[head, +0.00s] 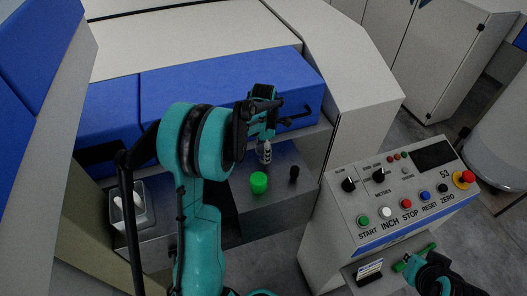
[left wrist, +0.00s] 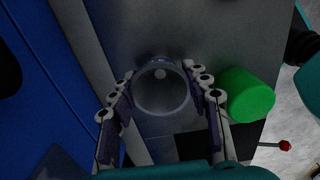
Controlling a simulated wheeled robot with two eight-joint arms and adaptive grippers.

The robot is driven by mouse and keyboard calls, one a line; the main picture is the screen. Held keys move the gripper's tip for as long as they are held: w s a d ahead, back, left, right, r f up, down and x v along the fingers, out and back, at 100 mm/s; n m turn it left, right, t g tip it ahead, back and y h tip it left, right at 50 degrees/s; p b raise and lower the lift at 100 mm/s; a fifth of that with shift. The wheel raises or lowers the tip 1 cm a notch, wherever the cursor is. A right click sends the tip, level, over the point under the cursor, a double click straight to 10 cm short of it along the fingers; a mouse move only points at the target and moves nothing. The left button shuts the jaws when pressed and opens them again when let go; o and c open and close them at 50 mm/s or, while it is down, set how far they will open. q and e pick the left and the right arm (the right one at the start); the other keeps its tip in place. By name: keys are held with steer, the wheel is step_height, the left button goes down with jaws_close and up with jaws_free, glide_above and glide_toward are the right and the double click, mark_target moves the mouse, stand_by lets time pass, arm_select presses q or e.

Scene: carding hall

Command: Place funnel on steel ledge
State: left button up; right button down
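In the head view my left gripper (head: 266,158) points down over the grey steel ledge (head: 285,205), and the funnel cannot be clearly made out there. The ledge also shows in the left wrist view (left wrist: 225,35). My right gripper (head: 418,258) is at the lower right by the control console; its fingers are unclear.
A green cylinder (head: 258,183) stands close to my left gripper, with a small black object (head: 294,173) to its right. A clear bin (head: 146,212) with white contents is at left. A blue machine cover (head: 220,90) rises behind. The button console (head: 400,205) stands right.

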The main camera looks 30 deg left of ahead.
arm_select(q)
steer(key=shift+o, duration=0.9)
steer(key=shift+r, duration=0.1)
